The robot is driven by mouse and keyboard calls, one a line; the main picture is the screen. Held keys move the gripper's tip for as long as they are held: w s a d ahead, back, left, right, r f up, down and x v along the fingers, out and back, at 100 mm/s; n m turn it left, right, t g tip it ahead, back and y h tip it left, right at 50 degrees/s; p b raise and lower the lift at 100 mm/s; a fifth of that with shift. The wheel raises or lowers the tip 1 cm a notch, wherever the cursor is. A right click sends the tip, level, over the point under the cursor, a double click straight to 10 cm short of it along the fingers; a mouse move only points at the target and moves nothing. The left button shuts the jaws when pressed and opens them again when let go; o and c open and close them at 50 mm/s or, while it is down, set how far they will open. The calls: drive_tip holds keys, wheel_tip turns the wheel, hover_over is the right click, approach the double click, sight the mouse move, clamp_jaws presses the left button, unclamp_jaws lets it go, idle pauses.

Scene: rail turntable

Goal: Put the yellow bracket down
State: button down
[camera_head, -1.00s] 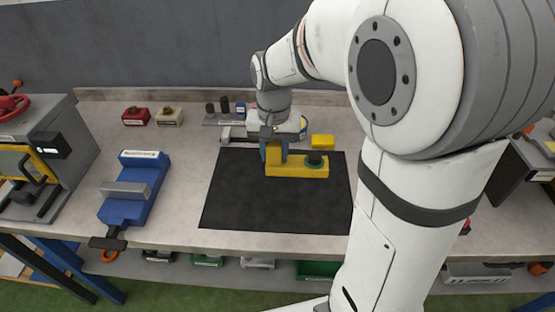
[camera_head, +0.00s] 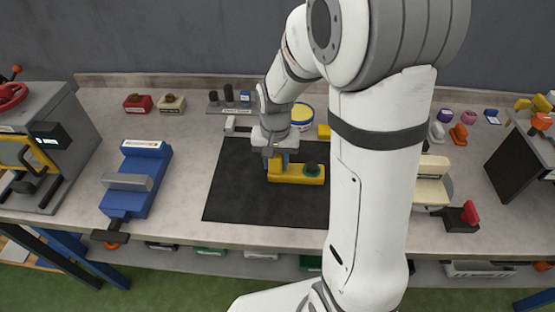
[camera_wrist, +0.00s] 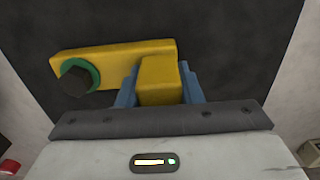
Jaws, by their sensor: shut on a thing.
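The yellow bracket (camera_head: 297,174) is L-shaped, with a dark knob in a green ring on its flat arm. In the head view it is at the black mat (camera_head: 236,200), over the mat's right part. I cannot tell whether it touches the mat. My gripper (camera_head: 277,160) is above its upright part, with blue fingers on both sides. In the wrist view my gripper (camera_wrist: 160,88) is shut on the upright part of the yellow bracket (camera_wrist: 125,62), and the flat arm reaches left over the black mat (camera_wrist: 235,50).
A blue vise (camera_head: 140,180) stands left of the mat, and a grey machine (camera_head: 50,140) is at the far left. Red and cream blocks (camera_head: 138,103) and a tool holder (camera_head: 229,99) are at the back. My arm hides the mat's right side. The mat's left and front are clear.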

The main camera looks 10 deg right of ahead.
drive_tip(key=shift+s, duration=0.1)
drive_tip(key=shift+f, duration=0.15)
drive_tip(key=c, duration=1)
unclamp_jaws()
wheel_tip(320, 180, up, 12)
drive_tip(key=shift+r, duration=0.1)
drive_tip(key=s+d+n+t, duration=0.1)
drive_tip(key=s, duration=0.4)
drive_tip(key=s+d+r+n+t, duration=0.1)
drive_tip(key=s, duration=0.4)
drive_tip(key=s+n, duration=0.1)
drive_tip(key=s, duration=0.4)
drive_tip(key=shift+d+r+n+t, duration=0.2)
drive_tip(key=shift+d+n+t, duration=0.1)
drive_tip(key=shift+d+t, duration=0.1)
